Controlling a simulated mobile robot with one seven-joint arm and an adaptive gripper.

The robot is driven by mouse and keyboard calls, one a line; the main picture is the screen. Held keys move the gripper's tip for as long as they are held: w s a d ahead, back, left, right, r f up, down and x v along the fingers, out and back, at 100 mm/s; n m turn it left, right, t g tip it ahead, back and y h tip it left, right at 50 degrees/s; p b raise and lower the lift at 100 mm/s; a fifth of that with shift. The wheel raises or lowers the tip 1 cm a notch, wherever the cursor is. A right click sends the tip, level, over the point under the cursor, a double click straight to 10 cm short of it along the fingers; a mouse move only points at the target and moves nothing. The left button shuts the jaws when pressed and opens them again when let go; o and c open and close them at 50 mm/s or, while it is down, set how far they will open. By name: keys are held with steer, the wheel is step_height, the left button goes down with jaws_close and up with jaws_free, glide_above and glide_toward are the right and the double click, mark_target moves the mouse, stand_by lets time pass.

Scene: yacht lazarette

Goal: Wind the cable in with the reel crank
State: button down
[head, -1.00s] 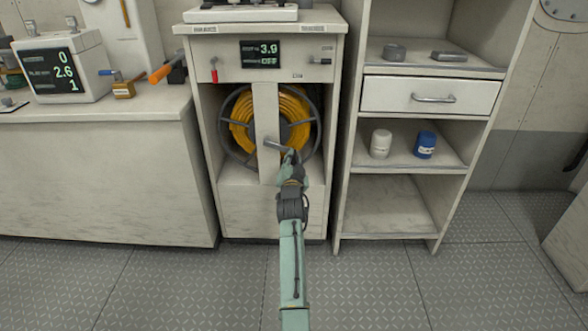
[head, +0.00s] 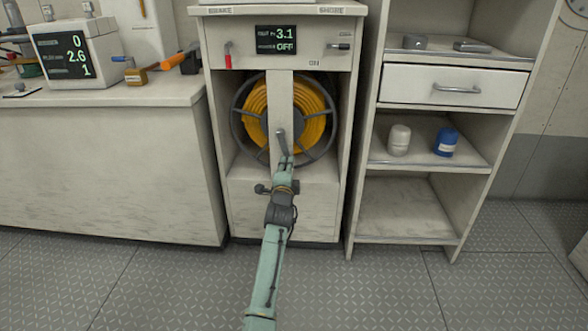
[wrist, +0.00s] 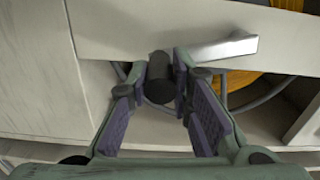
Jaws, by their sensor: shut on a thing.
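The cable reel (head: 243,112) sits in the cabinet bay, wound with yellow cable (head: 312,105), behind a pale upright bar (head: 281,95). The crank (head: 281,138) is at the front of that bar and points down, slightly right. My gripper (head: 286,163) is at the crank's lower end. In the wrist view its purple-padded fingers are shut around the dark crank knob (wrist: 161,75). The grey metal crank arm (wrist: 222,48) runs off to the right of the knob. The cabinet display (head: 276,39) reads 3.1 above OFF.
A red-handled lever (head: 228,55) and a dark-handled switch (head: 340,46) flank the display. A shelf unit at right has a closed drawer (head: 453,88), a white jar (head: 399,140) and a blue jar (head: 446,142). A counter (head: 100,100) is at left. The floor in front is clear.

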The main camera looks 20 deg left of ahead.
steer(key=shift+s+a+f+m, duration=0.1)
steer(key=shift+s+a+m, duration=0.1)
steer(key=shift+a+m, duration=0.55)
steer(key=shift+s+a+f+m, duration=0.1)
steer(key=shift+s+a+m, duration=0.1)
steer(key=shift+a+m, duration=0.55)
steer(key=shift+d, duration=0.1)
steer(key=c, duration=1.4)
jaws_free()
steer(key=shift+r, duration=0.1)
steer(key=shift+c, duration=0.2)
